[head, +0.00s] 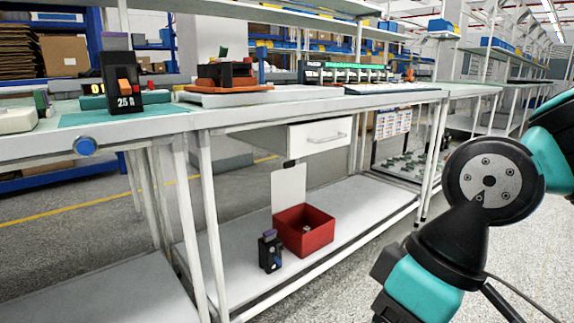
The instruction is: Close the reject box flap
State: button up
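The red reject box (318,243) sits on the lower shelf of the workbench, in the middle of the head view. A pale, flat flap (289,188) stands upright at its back left edge, with a dark piece (290,164) at its top. The flap is open and the box's inside shows, with a small dark and light item (306,229) in it, too small to make out. My arm shows at the right, apart from the box. My gripper's fingers do not show.
A black breaker (270,251) with a purple top stands on the shelf just left of the box. A drawer (320,135) hangs under the tabletop above. Bench legs (209,205) frame the shelf. The shelf (370,204) right of the box is clear. A breaker marked 25 A (124,90) stands above.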

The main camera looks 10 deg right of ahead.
aim_at(288, 184)
jog(key=z, duration=0.85)
jog(key=i, duration=1.6)
jog(key=u, duration=0.7)
